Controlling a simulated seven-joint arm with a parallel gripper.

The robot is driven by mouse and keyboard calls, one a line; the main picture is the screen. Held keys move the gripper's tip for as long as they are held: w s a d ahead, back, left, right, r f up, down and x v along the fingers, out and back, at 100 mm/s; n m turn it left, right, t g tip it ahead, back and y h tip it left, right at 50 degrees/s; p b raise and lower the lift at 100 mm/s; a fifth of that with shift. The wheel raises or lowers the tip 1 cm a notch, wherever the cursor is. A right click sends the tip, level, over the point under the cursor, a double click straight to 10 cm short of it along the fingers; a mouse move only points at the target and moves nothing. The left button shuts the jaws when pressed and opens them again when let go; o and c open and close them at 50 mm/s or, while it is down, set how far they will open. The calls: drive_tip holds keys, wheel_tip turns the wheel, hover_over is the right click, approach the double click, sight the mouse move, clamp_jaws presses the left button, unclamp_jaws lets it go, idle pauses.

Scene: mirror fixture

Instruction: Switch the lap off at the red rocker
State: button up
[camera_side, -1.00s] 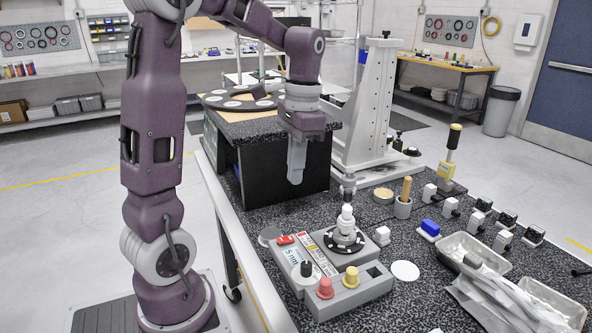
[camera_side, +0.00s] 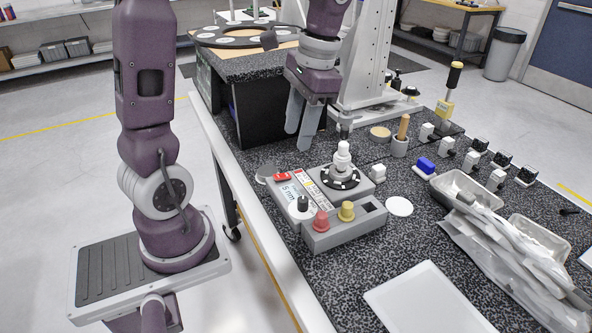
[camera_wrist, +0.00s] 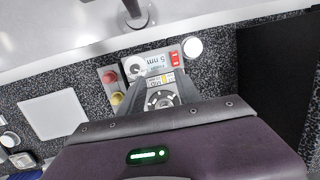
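The lap unit (camera_side: 345,232) is a grey box on the speckled bench, with a black disc (camera_side: 340,179) and a white post on top. Its red rocker (camera_side: 282,176) is at the back left corner of the panel. The rocker also shows in the wrist view (camera_wrist: 175,60), beside the white "5 nm" label. I cannot tell which way it is tipped. My gripper (camera_side: 299,138) hangs behind and above the rocker, pointing down, apart from the unit. Its two fingers are parted with nothing between them. In the wrist view the disc (camera_wrist: 161,99) shows between the fingers.
A black knob (camera_side: 303,203), a red button (camera_side: 321,221) and a yellow one (camera_side: 346,211) sit near the rocker. A black-sided stand (camera_side: 262,115) is behind my gripper. A wooden-handled tool in a cup (camera_side: 400,146) and metal trays (camera_side: 466,188) are to the right.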

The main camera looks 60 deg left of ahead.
sight(283, 175)
drive_tip(key=a+f+g, duration=0.1)
drive_tip(key=f, duration=0.3)
drive_tip(key=a+f, duration=0.2)
drive_tip(key=f, duration=0.2)
drive_tip(key=a+f+g+h, duration=0.1)
drive_tip(key=a+f, duration=0.1)
drive_tip(key=f, duration=0.2)
drive_tip(key=shift+s+a+f+g, duration=0.15)
drive_tip(key=shift+f+g, duration=0.1)
drive_tip(key=shift+g, duration=0.05)
drive_tip(key=shift+c, duration=0.4)
clamp_jaws()
